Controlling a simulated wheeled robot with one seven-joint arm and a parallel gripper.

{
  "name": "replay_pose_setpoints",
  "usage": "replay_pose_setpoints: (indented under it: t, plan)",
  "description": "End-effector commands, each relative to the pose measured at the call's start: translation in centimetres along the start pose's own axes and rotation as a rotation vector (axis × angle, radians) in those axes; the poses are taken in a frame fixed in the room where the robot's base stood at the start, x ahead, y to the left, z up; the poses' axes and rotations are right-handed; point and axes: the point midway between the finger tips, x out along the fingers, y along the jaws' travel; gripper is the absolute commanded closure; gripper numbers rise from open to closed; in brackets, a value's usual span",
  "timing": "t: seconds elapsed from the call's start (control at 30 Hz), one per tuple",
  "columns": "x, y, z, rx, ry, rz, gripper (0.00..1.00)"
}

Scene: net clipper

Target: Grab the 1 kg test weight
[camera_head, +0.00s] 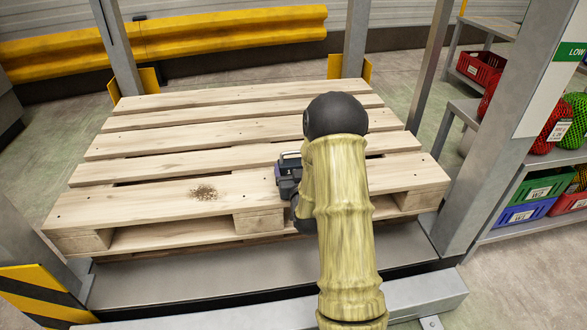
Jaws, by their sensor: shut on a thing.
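My gripper (287,180) is at the front of the wooden pallet (140,204), low over its boards and left of my forearm. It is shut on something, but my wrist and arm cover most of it. I cannot make out a 1 kg test weight for certain. A small dark block with a pale top edge shows at the gripper, and I cannot tell whether it is part of the gripper or a held thing.
The pallet's boards are otherwise bare, with a brown speckled patch (203,193) left of my gripper. Grey posts (500,130) stand around the pallet. Shelves with red crates (480,67) and blue crates (520,214) stand at right. A yellow barrier (230,27) runs behind.

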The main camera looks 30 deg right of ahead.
Motion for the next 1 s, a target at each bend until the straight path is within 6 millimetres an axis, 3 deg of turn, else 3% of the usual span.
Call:
replay_pose_setpoints:
  t: [0.27,0.63,0.8,1.0]
  plan:
    - [-0.1,0.0,-2.9,-0.001,0.010,0.000,0.77]
    - [-0.4,0.0,-8.8,-0.001,0.010,0.001,0.77]
    - [-0.5,0.0,-10.1,0.000,0.007,0.000,0.77]
    - [-0.5,0.0,-10.3,0.000,0.007,0.000,0.77]
